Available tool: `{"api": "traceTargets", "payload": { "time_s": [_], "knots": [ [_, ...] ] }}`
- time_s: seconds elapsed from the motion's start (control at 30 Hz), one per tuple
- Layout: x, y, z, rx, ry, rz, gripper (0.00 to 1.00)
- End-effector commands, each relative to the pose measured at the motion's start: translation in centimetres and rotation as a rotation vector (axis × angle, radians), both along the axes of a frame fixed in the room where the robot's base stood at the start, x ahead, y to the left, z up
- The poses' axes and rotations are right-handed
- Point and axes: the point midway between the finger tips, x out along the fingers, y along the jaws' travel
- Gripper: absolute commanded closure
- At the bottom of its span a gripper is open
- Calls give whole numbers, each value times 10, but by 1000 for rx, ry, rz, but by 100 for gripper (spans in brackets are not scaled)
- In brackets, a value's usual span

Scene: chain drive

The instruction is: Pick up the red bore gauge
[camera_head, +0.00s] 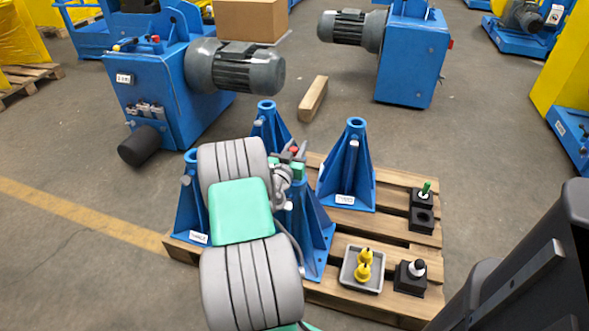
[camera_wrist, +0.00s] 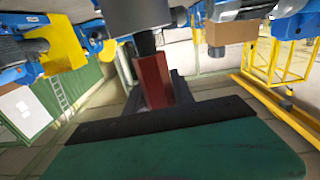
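The red bore gauge (camera_wrist: 153,80) shows in the wrist view as a red handle with a dark neck and a wide grey end beyond it. My gripper (camera_wrist: 155,98) has dark fingers on both sides of the red handle, and they appear to touch it. In the head view a small red part of the gauge (camera_head: 294,150) shows at my gripper (camera_head: 292,160), above the blue stands. My own arm hides much of the gripper there. I cannot tell from these views whether the gauge's far end touches a stand.
Several blue stands, one at the right (camera_head: 347,170), stand on a wooden pallet (camera_head: 400,230). A grey tray (camera_head: 347,277) holds yellow gauges (camera_head: 364,266). Black blocks hold a green-topped gauge (camera_head: 425,188) and a white-and-black one (camera_head: 417,267). Blue machines stand behind; a wooden beam (camera_head: 313,99) lies between them.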

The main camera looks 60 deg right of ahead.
Motion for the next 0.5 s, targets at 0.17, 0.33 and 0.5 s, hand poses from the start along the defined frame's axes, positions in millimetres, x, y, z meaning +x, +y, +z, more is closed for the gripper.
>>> {"api": "traceTargets", "payload": {
  "time_s": [0.17,0.33,0.5],
  "knots": [
    [0,0,0,0,0,0,86],
    [0,0,0,0,0,0,100],
    [0,0,0,0,0,0,100]
  ]
}}
